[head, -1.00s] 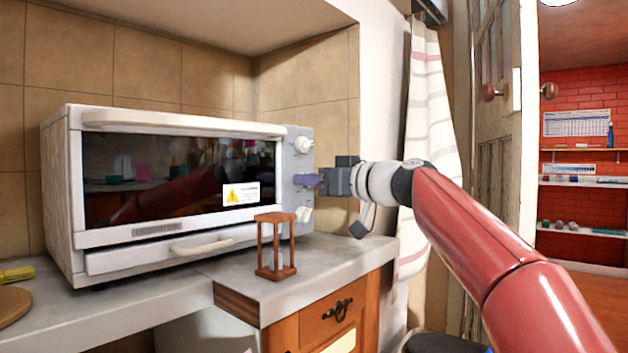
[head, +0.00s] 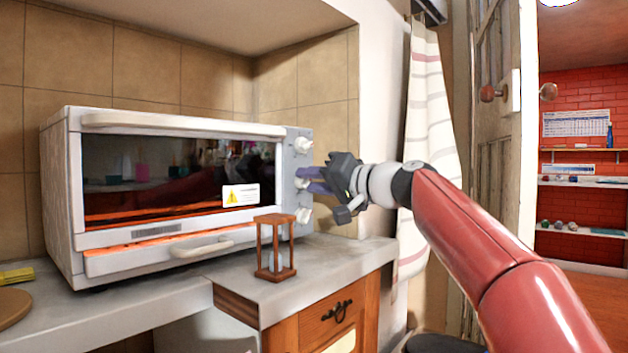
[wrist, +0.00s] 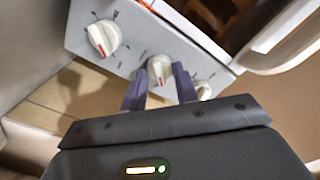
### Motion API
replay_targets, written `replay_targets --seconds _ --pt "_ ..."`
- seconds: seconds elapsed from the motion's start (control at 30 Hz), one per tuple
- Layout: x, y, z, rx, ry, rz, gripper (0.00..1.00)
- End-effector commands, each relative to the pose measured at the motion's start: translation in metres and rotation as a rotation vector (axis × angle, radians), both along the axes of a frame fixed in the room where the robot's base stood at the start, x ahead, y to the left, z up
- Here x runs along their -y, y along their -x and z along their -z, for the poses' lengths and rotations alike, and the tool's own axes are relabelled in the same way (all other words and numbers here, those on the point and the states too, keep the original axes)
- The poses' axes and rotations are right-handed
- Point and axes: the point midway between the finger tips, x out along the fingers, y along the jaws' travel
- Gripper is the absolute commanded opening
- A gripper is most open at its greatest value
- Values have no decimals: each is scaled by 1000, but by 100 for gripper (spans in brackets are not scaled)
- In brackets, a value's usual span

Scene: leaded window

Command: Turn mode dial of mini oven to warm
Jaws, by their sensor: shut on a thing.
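The white mini oven (head: 100,250) stands on the counter, with an orange glow low behind its dark glass door. Its right-hand panel carries three white dials: a top dial (head: 303,145), a middle dial (wrist: 158,68) and a bottom dial (head: 303,215). My gripper (head: 308,181) is at the panel, with its purple fingers on either side of the middle dial and shut on it. In the wrist view, that dial's red mark shows between the fingertips. Another dial (wrist: 103,38) with a red mark is clear of the fingers. The panel's markings are too small to read.
A wooden hourglass (head: 276,247) stands on the counter in front of the oven's right part, below my gripper. A striped curtain (head: 425,120) and an open door (head: 500,150) are to the right. A round wooden board (head: 12,305) lies at the far left.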

Motion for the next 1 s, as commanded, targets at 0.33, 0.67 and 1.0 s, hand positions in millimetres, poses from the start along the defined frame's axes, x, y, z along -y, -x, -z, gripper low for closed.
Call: replay_targets --seconds 0.33,0.67,1.0 --pt "1 0 0 -165 -128 1 7" --pt "1 -1 0 -221 -173 2 7" --pt "1 -1 0 -224 -176 3 7"
